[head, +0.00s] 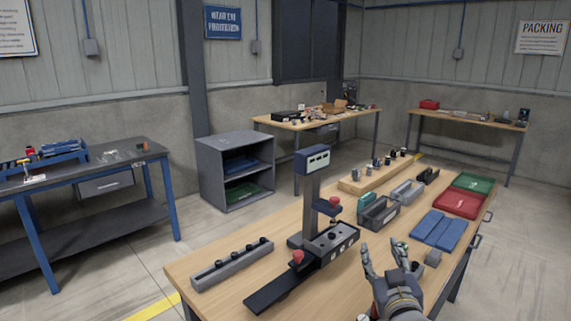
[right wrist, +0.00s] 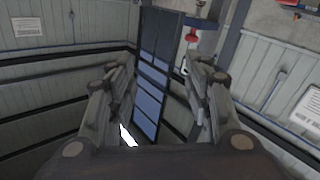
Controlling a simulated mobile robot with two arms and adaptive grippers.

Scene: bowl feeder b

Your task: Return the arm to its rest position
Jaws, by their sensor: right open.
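My right gripper (head: 385,258) is open and empty. It is above the right front part of the wooden workbench (head: 222,299), with its fingers pointing up and away. In the right wrist view its two fingers (right wrist: 160,90) stand wide apart with nothing between them; walls and a dark window show beyond. A grey device with a display (head: 312,160) and red knobs stands on the bench to the left of the gripper. My left gripper is not in view.
A grey strip with dark pegs (head: 232,264) lies at the bench's left. Other tables and a grey shelf (head: 236,170) stand behind.

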